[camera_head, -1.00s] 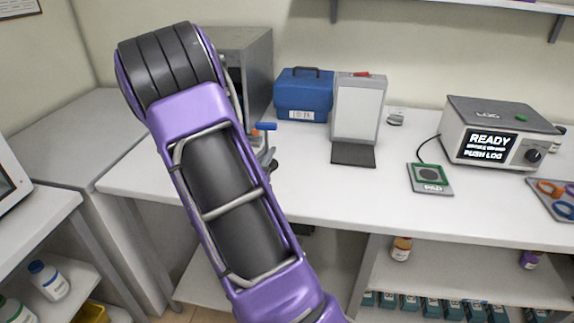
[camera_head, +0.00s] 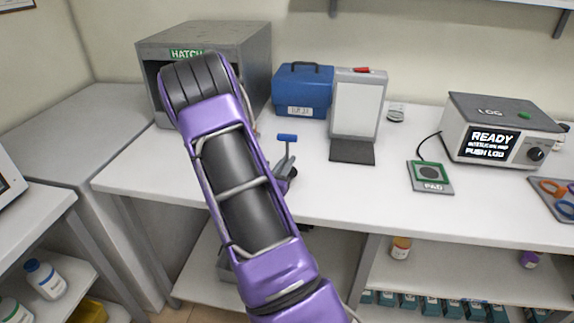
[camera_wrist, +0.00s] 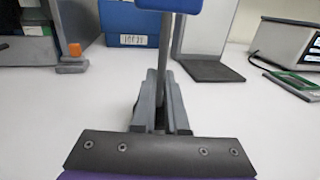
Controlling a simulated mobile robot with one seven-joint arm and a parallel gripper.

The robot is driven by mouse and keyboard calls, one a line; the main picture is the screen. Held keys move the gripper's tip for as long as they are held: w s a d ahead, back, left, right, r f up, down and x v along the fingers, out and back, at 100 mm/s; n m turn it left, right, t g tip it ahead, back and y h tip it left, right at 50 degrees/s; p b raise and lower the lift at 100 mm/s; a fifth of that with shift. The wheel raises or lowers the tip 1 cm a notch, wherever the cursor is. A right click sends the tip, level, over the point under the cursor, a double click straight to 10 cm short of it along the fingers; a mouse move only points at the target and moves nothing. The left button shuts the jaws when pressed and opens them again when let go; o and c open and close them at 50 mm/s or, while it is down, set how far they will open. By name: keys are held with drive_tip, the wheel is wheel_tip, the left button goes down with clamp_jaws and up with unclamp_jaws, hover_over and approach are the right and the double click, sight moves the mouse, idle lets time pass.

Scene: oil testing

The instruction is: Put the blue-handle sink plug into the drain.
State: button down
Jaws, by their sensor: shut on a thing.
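The sink plug's blue handle (camera_head: 287,138) stands up as a T on a thin grey stem above the bench. In the wrist view the blue handle (camera_wrist: 170,5) is cut off by the top edge, and the stem runs down between the fingers. My gripper (camera_wrist: 160,100) is shut on the stem. In the head view my gripper (camera_head: 284,172) is partly hidden by my forearm, low over the white bench near its front. The plug's lower end is hidden. No drain can be made out in either view.
Behind stand a grey hatch box (camera_head: 210,42), a blue case (camera_head: 302,90) and a grey-white panel stand (camera_head: 358,105). To the right are a green-framed pad (camera_head: 430,175) and a log device (camera_head: 495,130). An orange-topped block (camera_wrist: 73,50) stands behind left. The bench between is clear.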

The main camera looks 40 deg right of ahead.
drive_tip(key=shift+f, duration=0.25)
drive_tip(key=shift+f, duration=0.2)
drive_tip(key=c, duration=0.9)
unclamp_jaws()
drive_tip(key=shift+c, duration=0.2)
